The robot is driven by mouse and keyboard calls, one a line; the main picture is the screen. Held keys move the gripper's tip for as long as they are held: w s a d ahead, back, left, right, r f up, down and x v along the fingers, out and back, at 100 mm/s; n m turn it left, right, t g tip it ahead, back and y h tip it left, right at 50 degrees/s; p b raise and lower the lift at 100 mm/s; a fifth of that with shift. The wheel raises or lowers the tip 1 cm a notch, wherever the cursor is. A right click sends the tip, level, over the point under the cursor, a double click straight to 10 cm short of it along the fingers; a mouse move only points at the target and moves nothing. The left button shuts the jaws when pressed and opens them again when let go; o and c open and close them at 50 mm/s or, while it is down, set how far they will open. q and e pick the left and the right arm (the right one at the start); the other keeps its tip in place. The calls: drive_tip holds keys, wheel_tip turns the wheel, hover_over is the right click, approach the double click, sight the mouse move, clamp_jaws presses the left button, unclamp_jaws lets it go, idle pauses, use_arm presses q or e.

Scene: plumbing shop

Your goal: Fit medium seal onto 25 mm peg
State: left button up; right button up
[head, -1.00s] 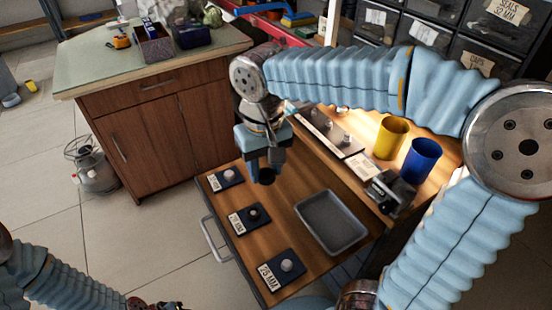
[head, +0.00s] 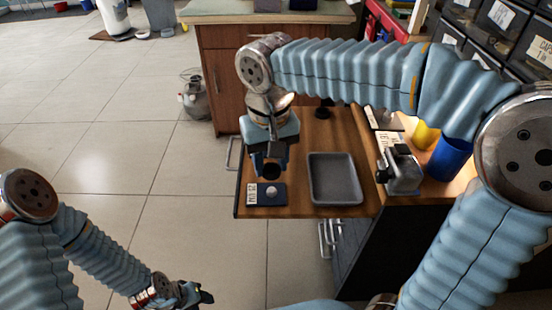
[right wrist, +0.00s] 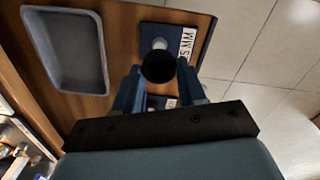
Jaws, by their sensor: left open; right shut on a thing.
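My right gripper (head: 271,171) is shut on a black round seal, held just behind the 25 mm peg in the head view. The seal (right wrist: 158,68) also shows between the fingertips in the right wrist view. The 25 mm peg (head: 271,191) is a short pale stub on a dark blue block (head: 252,188) with a white label. In the right wrist view the peg (right wrist: 159,43) stands just beyond the seal, partly covered by it. The seal is apart from the peg; its exact height is unclear. My left gripper (head: 198,296) is open and empty at the bottom left, over the floor.
A grey tray (head: 312,195) lies right of the block on the wooden drawer surface. A second peg block (right wrist: 160,102) is partly hidden behind my gripper. A metal device (head: 402,172), a blue cup (head: 449,160) and a yellow cup (head: 424,135) stand further right.

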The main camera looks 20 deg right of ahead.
sight(271, 188)
drive_tip(key=shift+f+b, duration=2.3)
drive_tip(key=shift+f, duration=0.45)
use_arm(q)
drive_tip(key=f, duration=0.4)
drive_tip(key=shift+w+a+f, duration=0.15)
drive_tip(key=shift+a+f, duration=0.2)
drive_tip(key=shift+f, duration=0.05)
drive_tip(key=shift+r+p, duration=0.3)
drive_tip(key=shift+r, duration=0.2)
use_arm(e)
drive_tip(key=shift+r, duration=0.25)
use_arm(q)
drive_tip(key=shift+r+p, duration=0.65)
drive_tip(key=shift+p, duration=0.2)
use_arm(e)
drive_tip(key=shift+r, duration=0.65)
use_arm(q)
drive_tip(key=shift+r, duration=0.2)
use_arm(e)
drive_tip(key=shift+r, duration=0.1)
use_arm(q)
drive_tip(key=shift+r+p, duration=0.7)
drive_tip(key=shift+p, duration=0.2)
use_arm(e)
drive_tip(key=shift+r, duration=0.65)
use_arm(q)
drive_tip(key=shift+r, duration=0.1)
